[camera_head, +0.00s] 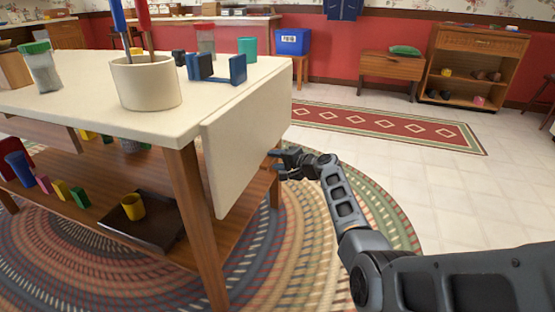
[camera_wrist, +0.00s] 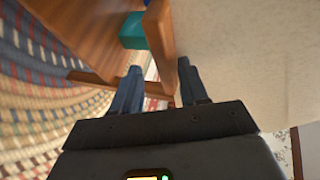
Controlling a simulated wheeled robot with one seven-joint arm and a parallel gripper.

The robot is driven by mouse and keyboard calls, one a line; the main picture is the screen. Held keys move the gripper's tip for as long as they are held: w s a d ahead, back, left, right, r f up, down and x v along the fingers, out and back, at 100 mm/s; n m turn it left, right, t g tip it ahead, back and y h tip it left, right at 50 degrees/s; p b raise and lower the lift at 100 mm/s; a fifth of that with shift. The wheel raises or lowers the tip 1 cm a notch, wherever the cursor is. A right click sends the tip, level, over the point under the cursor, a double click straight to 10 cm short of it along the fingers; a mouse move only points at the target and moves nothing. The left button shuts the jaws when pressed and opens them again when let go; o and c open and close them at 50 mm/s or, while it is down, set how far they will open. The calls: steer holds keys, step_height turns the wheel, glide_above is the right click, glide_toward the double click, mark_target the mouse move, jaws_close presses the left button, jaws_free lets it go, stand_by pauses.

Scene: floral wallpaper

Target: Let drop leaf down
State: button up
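The table (camera_head: 60,103) has a cream top and wooden legs. Its drop leaf (camera_head: 247,140), a cream panel, hangs from the table's right edge, nearly upright, its lower edge seeming to slant slightly outward. My gripper (camera_head: 288,158) is at the far lower end of the leaf, partly hidden there. In the wrist view the leaf is the broad pale surface (camera_wrist: 245,55) on the right. My gripper's two dark fingers (camera_wrist: 160,88) are spread apart. A brown wooden piece (camera_wrist: 184,82) shows between them, near the right finger; I cannot tell whether they touch.
A white pot (camera_head: 145,85) with pens and a blue block piece (camera_head: 238,68) stand on the tabletop. A lower shelf holds a dark tray (camera_head: 150,222) and several colored pieces. A round braided rug (camera_head: 290,245) lies below. Open tiled floor (camera_head: 450,200) is at the right.

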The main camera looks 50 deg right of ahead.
steer(key=shift+w+a, duration=0.8)
steer(key=shift+a, duration=0.15)
steer(key=d+p+v, duration=0.2)
steer(key=p+v, duration=0.2)
steer(key=v, duration=0.5)
steer(key=shift+s+f, duration=0.15)
steer(key=shift+s, duration=0.05)
